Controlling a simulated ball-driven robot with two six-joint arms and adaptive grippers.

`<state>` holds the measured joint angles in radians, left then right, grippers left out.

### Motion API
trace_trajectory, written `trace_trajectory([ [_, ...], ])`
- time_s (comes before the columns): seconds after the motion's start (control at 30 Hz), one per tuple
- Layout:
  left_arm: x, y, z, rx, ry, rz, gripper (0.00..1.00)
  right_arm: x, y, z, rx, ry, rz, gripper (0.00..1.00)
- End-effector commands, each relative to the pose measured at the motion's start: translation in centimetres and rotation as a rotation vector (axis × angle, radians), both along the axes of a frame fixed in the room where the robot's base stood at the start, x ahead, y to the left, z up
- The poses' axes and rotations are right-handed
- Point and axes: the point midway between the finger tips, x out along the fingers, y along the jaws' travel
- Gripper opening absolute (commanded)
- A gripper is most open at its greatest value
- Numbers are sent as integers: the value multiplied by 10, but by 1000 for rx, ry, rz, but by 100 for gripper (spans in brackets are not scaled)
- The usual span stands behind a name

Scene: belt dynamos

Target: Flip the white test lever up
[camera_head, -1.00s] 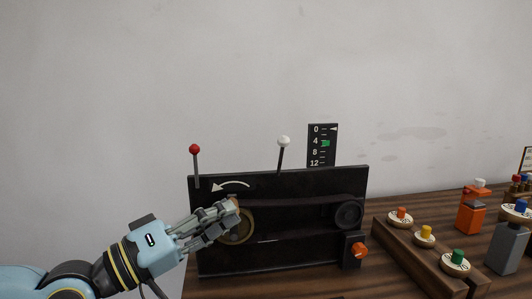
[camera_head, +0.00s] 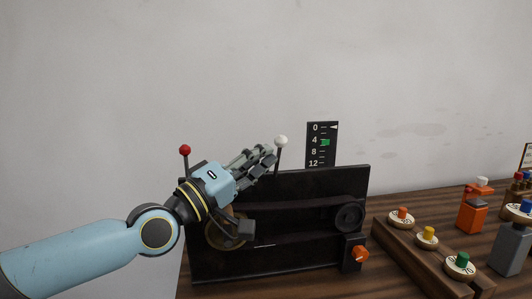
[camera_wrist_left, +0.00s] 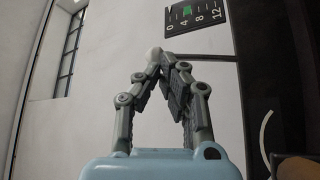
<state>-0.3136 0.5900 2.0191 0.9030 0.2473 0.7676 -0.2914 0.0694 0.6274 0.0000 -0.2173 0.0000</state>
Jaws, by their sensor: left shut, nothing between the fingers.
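The white test lever (camera_head: 281,141) stands on the top edge of the black dynamo panel (camera_head: 300,250), its thin dark stem nearly upright with a slight lean to the right. My left gripper (camera_head: 272,152) is shut and empty, its fingertips close to the left of the stem, just below the white knob. In the left wrist view, the shut fingertips (camera_wrist_left: 165,58) overlap the white knob (camera_wrist_left: 153,52), which shows partly behind them. I cannot tell whether they touch it. My right gripper is not in view.
A red-knobbed lever (camera_head: 185,150) stands at the panel's left end, close to my left wrist. A scale (camera_head: 322,145) with a green marker near 4 rises behind the panel. An orange knob (camera_head: 360,254) and a wooden block with coloured pegs (camera_head: 427,233) are at right.

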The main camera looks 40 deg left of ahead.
Motion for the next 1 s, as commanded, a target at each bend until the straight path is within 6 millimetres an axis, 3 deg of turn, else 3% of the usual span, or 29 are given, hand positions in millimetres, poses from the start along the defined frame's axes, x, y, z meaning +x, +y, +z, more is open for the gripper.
trace_trajectory([
  [0.17,12,-2,4,1,-1,1,0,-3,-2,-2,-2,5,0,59],
  [0.47,14,-2,4,1,0,0,0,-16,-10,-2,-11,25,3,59],
  [0.73,25,10,18,4,-2,1,0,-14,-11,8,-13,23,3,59],
  [1.0,26,12,16,1,0,0,0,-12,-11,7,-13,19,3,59],
])
